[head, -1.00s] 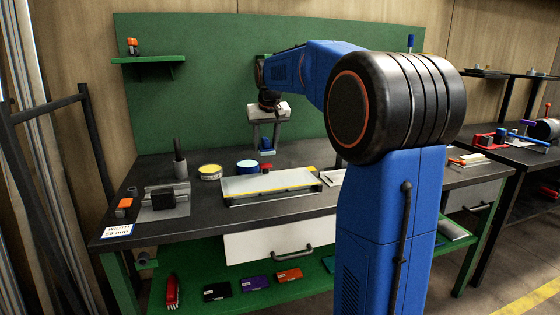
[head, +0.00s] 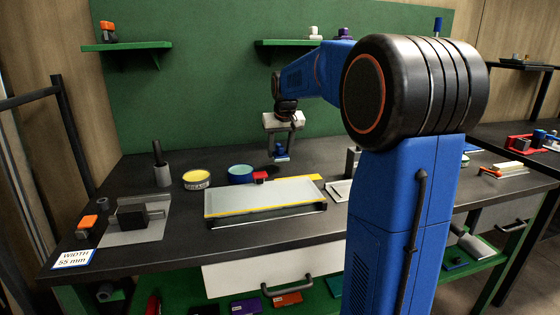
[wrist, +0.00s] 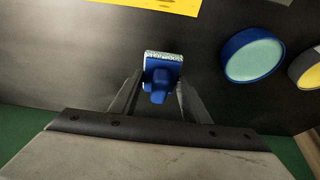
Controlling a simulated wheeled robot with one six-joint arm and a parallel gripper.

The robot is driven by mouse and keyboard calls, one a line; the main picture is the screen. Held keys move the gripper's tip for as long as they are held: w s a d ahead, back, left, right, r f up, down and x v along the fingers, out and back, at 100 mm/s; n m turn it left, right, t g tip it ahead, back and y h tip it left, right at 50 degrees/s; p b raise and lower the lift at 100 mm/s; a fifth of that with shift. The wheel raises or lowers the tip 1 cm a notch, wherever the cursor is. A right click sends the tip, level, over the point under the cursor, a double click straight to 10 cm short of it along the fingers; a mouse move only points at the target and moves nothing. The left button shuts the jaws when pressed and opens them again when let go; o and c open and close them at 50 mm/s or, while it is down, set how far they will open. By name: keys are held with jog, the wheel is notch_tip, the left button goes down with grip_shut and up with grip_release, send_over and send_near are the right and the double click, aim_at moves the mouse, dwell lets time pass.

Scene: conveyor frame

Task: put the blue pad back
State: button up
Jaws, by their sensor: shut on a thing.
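The blue pad (head: 281,154) is a small blue block with a grip, and a pale speckled face shows along one edge in the wrist view (wrist: 158,76). My gripper (head: 282,146) is shut on it, with one finger on each side in the wrist view (wrist: 159,90). The pad hangs over the back of the dark bench, behind the framed panel and right of the blue tin (head: 240,176). It seems to be a little above the bench top; the exact gap is hard to tell.
A yellow-topped tin (head: 196,180) stands left of the blue tin. A framed grey panel (head: 262,199) with yellow edges lies in front, with a red block (head: 260,176) at its back edge. A green shelf (head: 125,46) is on the back wall. Bare bench surrounds the pad.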

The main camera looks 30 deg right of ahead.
aim_at(280, 155)
jog(key=shift+f, duration=2)
jog(key=shift+f, duration=0.1)
jog(key=o, duration=1)
jog(key=v, duration=1.2)
jog(key=shift+s+a, duration=0.1)
